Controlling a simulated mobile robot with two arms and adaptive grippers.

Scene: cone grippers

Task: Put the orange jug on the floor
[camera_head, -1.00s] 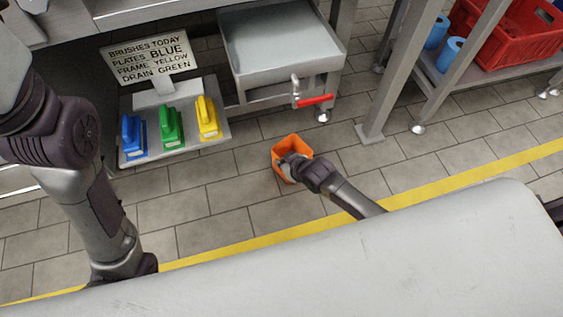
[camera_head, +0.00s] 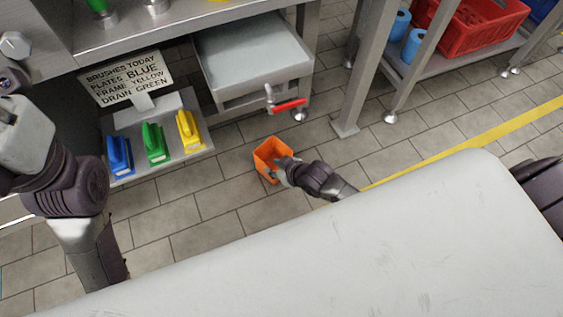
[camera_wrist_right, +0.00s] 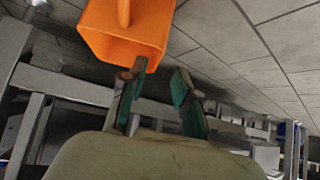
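The orange jug (camera_head: 262,162) is over the tiled floor in the middle of the head view, appearing upright with its open top facing up. Whether its base touches the tiles cannot be told for certain. My right gripper (camera_head: 280,170) is at the jug's right side, covering part of it. In the right wrist view the jug (camera_wrist_right: 145,38) is at the top, with its handle at the upper edge. There the right gripper's fingers (camera_wrist_right: 154,82) are apart with nothing between them; the left finger's tip is close to the jug's lower corner.
A low stand (camera_head: 197,150) holds blue, green and yellow brushes and a sign (camera_head: 125,77). A metal basin (camera_head: 250,55) with a red-handled tap (camera_head: 290,105) is behind the jug. A red crate (camera_head: 470,30) stands at right. Floor around the jug is clear.

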